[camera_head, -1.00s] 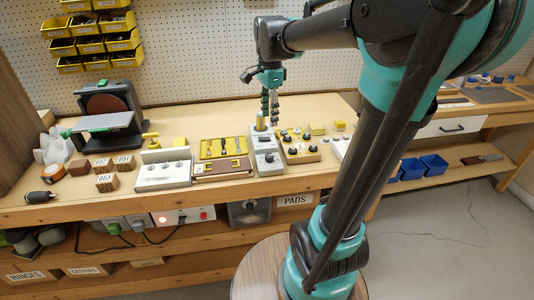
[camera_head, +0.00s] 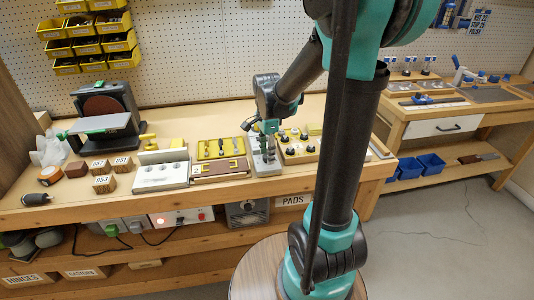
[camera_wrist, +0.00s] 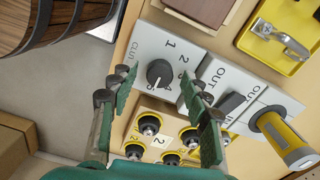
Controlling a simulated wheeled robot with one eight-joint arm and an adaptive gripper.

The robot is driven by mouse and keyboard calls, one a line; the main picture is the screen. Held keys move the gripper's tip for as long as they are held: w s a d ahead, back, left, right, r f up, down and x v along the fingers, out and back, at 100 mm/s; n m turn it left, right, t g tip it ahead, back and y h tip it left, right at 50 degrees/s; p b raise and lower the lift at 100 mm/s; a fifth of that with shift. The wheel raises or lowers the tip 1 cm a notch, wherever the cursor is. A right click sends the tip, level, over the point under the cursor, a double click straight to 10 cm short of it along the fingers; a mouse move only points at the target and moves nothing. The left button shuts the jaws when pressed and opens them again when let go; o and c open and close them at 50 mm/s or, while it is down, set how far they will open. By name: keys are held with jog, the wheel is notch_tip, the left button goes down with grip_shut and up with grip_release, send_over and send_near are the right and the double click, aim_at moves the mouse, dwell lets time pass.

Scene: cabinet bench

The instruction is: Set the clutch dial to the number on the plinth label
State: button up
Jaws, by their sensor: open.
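The clutch dial (camera_wrist: 158,72) is a round black knob on a light grey panel (camera_wrist: 146,45) in the wrist view. Numbers 1 to 5 are printed around it, and part of the word CLUTCH shows at its side. I cannot tell its setting surely. My gripper (camera_wrist: 160,79) is open, with one fingertip on each side of the dial in the picture; contact is not clear. In the head view my gripper (camera_head: 268,150) is low over the grey panel (camera_head: 266,170) and hides the dial.
The beige block (camera_wrist: 183,133) with several yellow-ringed knobs lies close beside the dial. A black OUT/IN switch (camera_wrist: 232,103) and a yellow-grey cylinder (camera_wrist: 281,138) stand on the panel's other side. A brown board (camera_head: 220,168) lies left of the panel.

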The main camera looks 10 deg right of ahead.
jog(key=shift+f, duration=0.2)
grip_shut()
dwell(0.3)
